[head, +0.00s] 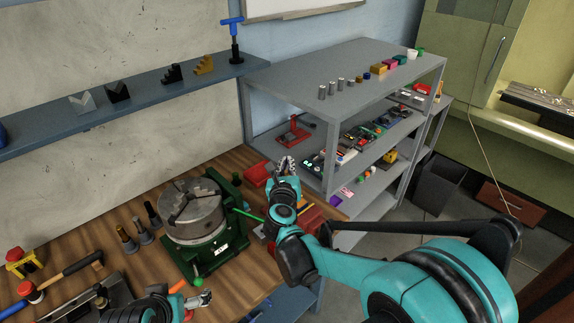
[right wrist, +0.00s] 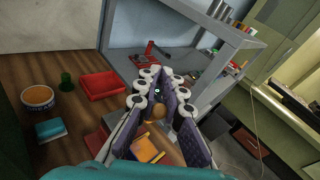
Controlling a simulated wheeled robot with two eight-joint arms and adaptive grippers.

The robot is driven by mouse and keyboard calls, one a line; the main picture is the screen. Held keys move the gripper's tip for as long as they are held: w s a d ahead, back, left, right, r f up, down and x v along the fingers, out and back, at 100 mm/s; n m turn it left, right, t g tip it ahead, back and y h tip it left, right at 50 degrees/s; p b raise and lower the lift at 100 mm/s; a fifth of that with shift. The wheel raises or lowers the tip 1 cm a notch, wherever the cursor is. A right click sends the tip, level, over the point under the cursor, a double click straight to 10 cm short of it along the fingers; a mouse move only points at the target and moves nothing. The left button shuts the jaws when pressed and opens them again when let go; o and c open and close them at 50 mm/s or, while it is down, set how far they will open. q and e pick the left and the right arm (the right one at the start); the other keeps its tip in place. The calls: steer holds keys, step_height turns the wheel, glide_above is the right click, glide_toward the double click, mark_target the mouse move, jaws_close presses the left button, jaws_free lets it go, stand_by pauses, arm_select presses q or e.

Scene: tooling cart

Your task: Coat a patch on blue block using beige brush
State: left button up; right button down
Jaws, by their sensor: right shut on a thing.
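My right gripper (head: 285,164) is raised at the front of the grey shelf unit. In the right wrist view its fingers (right wrist: 163,88) close around a beige-brown rounded piece (right wrist: 187,111), which looks like part of the beige brush; its bristles cannot be made out. A flat blue-teal block (right wrist: 51,131) lies on the wooden table at the left of the right wrist view, apart from the gripper. I cannot make out a patch on it. My left gripper (head: 201,299) is low in the head view, by the table front; its jaw opening is unclear.
A green-based chuck (head: 194,215) stands on the table. The grey shelf unit (head: 300,77) holds many small items. An orange-yellow piece (right wrist: 148,148) shows below the fingers.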

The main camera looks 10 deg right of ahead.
step_height(320, 180, up, 3)
steer(key=shift+p, duration=1.1)
steer(key=shift+f, duration=0.1)
steer(key=shift+s+a+f+b, duration=0.15)
steer(key=shift+a+f+b, duration=0.15)
steer(key=shift+a+f, duration=0.35)
steer(key=shift+d+r, duration=0.1)
